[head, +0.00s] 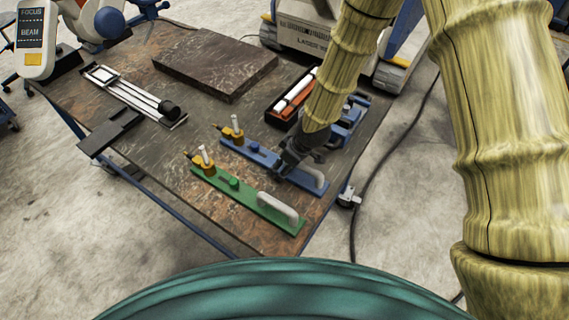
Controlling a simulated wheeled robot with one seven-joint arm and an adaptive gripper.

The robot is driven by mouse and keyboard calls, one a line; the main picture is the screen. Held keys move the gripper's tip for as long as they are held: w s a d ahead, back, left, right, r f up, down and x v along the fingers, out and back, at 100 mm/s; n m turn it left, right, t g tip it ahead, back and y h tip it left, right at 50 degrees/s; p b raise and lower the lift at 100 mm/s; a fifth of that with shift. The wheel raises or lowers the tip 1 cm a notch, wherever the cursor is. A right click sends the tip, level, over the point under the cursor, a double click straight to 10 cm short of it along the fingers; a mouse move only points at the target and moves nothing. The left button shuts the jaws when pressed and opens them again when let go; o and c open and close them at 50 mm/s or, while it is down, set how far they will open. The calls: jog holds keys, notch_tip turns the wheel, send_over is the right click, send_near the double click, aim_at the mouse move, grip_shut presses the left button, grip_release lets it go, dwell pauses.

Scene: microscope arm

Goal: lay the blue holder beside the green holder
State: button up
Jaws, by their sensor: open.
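The blue holder (256,154) is a long blue bar with a yellow clamp at its left end and a grey handle at its right end. The green holder (231,184) is a similar green bar with a pale handle, nearer to me. They lie roughly parallel on the table, a small gap apart. My gripper (284,170) is dark and open, low over the blue holder, just left of its handle. It hides part of the bar. I cannot tell whether it touches the holder.
The brown table (168,133) carries a dark slab (216,62) at the back and a slide rail (135,97) at the left. A red tray (287,101) and another blue device (346,124) stand close behind my gripper. The table's front edge is near the green holder.

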jog(key=shift+r, duration=0.15)
jog(key=shift+r+p, duration=0.35)
jog(key=shift+r, duration=0.3)
jog(key=shift+b+v, duration=1.65)
jog(key=shift+v, duration=4.2)
